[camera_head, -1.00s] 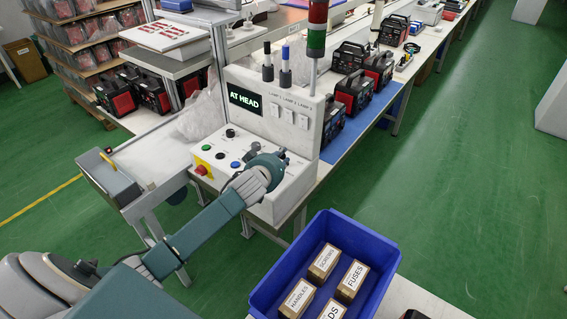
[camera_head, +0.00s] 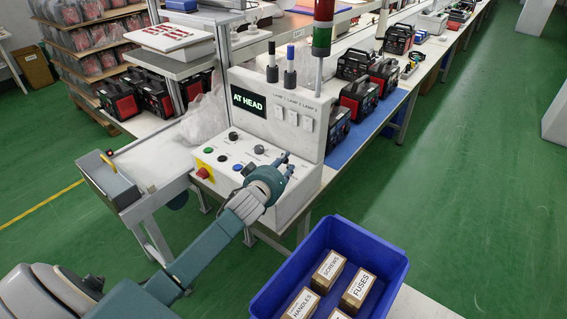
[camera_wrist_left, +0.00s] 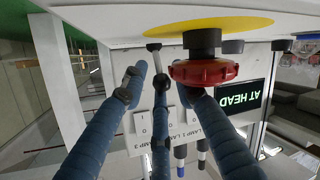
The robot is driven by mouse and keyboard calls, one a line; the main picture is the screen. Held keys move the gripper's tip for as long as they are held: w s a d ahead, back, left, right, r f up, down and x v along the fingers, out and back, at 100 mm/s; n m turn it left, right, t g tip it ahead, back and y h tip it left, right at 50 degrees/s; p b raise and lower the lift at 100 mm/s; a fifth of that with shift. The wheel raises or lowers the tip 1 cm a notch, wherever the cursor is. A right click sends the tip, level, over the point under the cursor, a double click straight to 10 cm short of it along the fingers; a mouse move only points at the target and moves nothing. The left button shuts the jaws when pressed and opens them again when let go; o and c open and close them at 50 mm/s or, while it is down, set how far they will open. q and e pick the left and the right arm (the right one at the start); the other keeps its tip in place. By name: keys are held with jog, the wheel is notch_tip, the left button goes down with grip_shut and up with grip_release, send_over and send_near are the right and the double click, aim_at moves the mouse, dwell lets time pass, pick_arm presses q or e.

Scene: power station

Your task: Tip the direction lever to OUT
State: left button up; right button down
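A white control box (camera_head: 272,123) stands on the bench with a display reading AT HEAD (camera_head: 248,103). Its sloping top carries a green button, a blue button, dark knobs and a red stop button (camera_head: 203,173) on yellow. My left gripper (camera_head: 286,163) is over the right part of that top, its fingers apart and nothing seen between them. In the left wrist view, its blue fingers (camera_wrist_left: 160,85) are spread, and the red stop button (camera_wrist_left: 204,71) shows beside them. A small metal stem with a rounded end (camera_wrist_left: 153,46) shows near the fingertips; I cannot tell whether it is the direction lever. My right gripper is out of view.
A blue bin (camera_head: 385,255) with labelled cartons stands in front at the right. Black-and-red machines (camera_head: 357,95) line the bench behind the control box. A tray-like conveyor end (camera_head: 115,180) is at the left. Green floor is free at the right.

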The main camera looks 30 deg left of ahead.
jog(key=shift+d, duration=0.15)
pick_arm(q)
jog(key=v, duration=1.2)
dwell(0.4)
